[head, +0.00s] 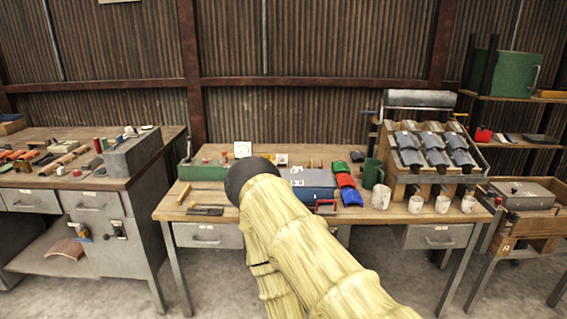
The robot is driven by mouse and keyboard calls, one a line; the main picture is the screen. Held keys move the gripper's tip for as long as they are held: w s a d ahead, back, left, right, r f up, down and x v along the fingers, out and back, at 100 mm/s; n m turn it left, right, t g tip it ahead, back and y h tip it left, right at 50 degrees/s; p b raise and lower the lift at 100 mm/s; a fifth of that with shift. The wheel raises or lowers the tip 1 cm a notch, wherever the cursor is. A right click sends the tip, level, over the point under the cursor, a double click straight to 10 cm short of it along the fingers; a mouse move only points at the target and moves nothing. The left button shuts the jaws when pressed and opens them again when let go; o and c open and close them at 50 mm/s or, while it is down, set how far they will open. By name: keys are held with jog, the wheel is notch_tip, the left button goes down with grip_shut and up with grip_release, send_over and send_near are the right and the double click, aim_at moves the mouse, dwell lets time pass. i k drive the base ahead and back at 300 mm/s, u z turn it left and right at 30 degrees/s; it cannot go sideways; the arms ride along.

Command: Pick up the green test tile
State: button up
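The green test tile (341,167) appears as a small curved green piece on the middle workbench (180,205). It lies at the back of a short row, with a red curved tile (345,181) and a blue curved tile (351,198) in front of it. My arm, in a yellow sleeve with a dark rounded joint, reaches over the bench to the left of the tiles. My gripper does not show; it is hidden behind the arm. Nothing visible touches the green tile.
A rack of grey tiles (432,150) stands at the right.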

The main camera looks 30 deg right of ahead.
aim_at(338, 165)
jog(key=u, duration=0.25)
jog(key=i, duration=0.9)
jog(key=z, duration=0.65)
jog(key=i, duration=0.85)
jog(key=z, duration=0.7)
